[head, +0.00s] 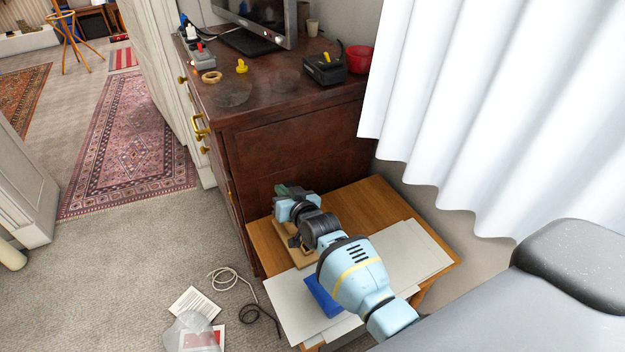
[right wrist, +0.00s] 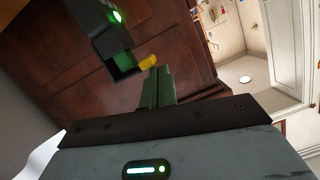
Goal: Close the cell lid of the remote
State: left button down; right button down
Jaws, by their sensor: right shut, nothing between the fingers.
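My right gripper (head: 282,189) is over the back left of a low wooden table, beside the dresser's side panel. Its greenish fingers also show in the right wrist view (right wrist: 158,85), closed together with nothing between them. A dark part (head: 293,241) shows beside my right arm on a light wooden board (head: 308,262). My arm hides much of it, so I cannot tell if it is the remote. A dark boxy thing (right wrist: 97,32) with a green light, a green end and a yellow piece is left of the fingertips in the wrist view; I cannot tell what it is. No lid is clearly visible. My left gripper is out of view.
White sheets (head: 412,252) and a blue item (head: 321,294) lie on the wooden table (head: 377,196). The dark dresser (head: 300,150) stands close behind, with a black box (head: 325,72) and red bowl (head: 359,59) on top. Curtains (head: 480,110) hang at the right. Cables (head: 232,281) lie on the carpet.

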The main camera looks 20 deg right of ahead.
jog(key=shift+r, duration=0.1)
